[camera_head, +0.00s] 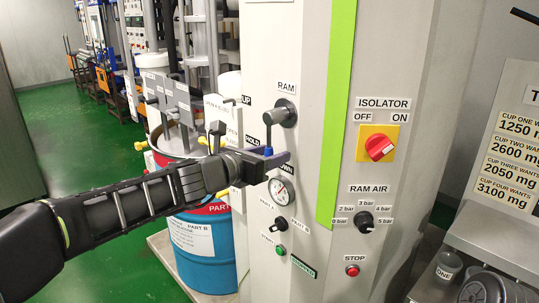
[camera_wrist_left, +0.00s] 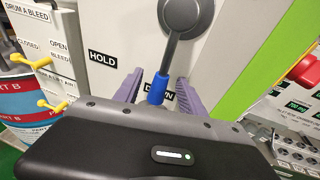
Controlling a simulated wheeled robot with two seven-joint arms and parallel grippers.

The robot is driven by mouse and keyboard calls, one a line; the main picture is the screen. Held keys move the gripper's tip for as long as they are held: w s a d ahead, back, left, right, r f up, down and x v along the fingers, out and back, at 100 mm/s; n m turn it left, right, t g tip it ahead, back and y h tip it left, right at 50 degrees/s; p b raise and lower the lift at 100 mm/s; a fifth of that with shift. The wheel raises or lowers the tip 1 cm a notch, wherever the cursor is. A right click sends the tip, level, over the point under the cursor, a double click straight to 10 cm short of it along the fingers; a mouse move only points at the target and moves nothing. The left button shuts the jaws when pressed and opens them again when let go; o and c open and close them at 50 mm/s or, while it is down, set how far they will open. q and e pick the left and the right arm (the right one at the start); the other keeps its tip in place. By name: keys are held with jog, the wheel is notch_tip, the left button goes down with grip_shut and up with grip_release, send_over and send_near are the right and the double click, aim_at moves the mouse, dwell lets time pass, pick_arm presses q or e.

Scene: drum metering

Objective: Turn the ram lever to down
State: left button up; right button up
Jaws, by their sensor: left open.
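The ram lever (camera_head: 284,113) is on the tall light-grey column below the RAM label. It has a round grey hub, a thin shaft and a blue grip. In the left wrist view the shaft hangs from the hub (camera_wrist_left: 185,15), and the blue grip (camera_wrist_left: 157,88) lies across the DOWN label (camera_wrist_left: 160,94), partly hiding it. The HOLD label (camera_wrist_left: 102,58) is to its left. My left gripper (camera_head: 273,160) is open, with its purple fingers on either side of the blue grip. I cannot tell whether either finger touches it. My right gripper is not in view.
A pressure gauge (camera_head: 281,190) is just below my left gripper. The isolator switch (camera_head: 379,147), ram air knob (camera_head: 365,222) and red stop button (camera_head: 352,271) are to the right. A blue drum (camera_head: 205,250) and yellow-handled valves are at the left.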

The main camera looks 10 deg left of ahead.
pick_arm(q)
jog(key=v, duration=0.8)
jog(key=shift+p, duration=0.4)
jog(key=shift+w, duration=0.1)
